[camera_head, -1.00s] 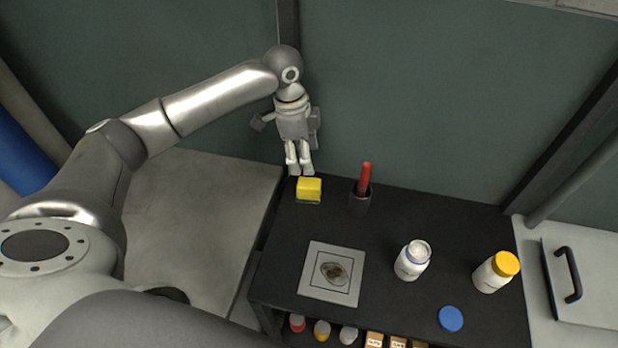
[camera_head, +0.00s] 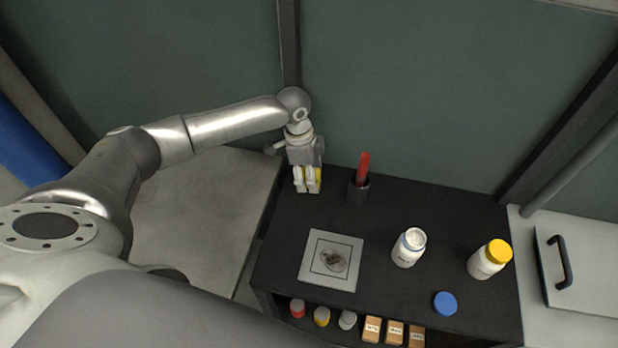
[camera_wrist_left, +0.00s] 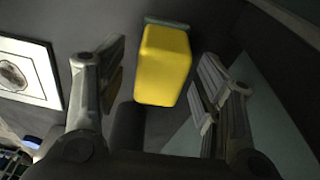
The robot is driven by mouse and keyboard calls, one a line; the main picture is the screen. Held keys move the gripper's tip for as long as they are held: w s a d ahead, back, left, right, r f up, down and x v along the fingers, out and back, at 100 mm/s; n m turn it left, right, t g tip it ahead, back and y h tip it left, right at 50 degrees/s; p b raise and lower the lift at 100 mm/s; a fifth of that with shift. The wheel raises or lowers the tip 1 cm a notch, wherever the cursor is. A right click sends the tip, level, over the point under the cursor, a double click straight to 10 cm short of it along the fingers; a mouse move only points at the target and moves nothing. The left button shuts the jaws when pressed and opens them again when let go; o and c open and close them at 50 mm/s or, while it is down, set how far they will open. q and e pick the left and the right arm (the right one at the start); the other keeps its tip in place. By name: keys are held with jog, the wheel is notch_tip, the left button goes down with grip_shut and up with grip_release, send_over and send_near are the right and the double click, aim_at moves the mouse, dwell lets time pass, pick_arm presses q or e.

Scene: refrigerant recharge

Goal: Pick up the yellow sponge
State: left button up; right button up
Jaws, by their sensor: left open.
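The yellow sponge (camera_wrist_left: 163,65) lies on the black table top, with a thin grey-green layer along one side. In the left wrist view it sits between the two open fingers of my left gripper (camera_wrist_left: 160,88), with a gap on each side. In the head view my left gripper (camera_head: 307,188) is over the sponge (camera_head: 312,174) at the table's back left corner and hides most of it. I cannot tell how far down the fingers reach beside it. My right gripper is in neither view.
A dark cup with a red-handled tool (camera_head: 359,190) stands just right of the gripper. A grey square plate (camera_head: 331,260), an open white bottle (camera_head: 409,247), a yellow-capped bottle (camera_head: 490,259) and a blue lid (camera_head: 445,303) are on the black table (camera_head: 400,205). Small items fill a shelf below.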

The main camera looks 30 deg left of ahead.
pick_arm(q)
jog(key=c, duration=1.1)
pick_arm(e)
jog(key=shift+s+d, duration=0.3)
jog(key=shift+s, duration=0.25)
pick_arm(q)
jog(key=shift+r, duration=0.1)
jog(key=shift+r, duration=0.35)
notch_tip(320, 180, up, 2)
jog(key=shift+r+b, duration=0.15)
jog(key=shift+b, duration=0.55)
jog(key=s+d+r, duration=0.4)
jog(key=s+r, duration=0.1)
jog(key=s+d+r+b, duration=0.1)
jog(key=s+d+r, duration=0.4)
jog(key=shift+s+d, duration=0.15)
jog(key=shift+d, duration=0.1)
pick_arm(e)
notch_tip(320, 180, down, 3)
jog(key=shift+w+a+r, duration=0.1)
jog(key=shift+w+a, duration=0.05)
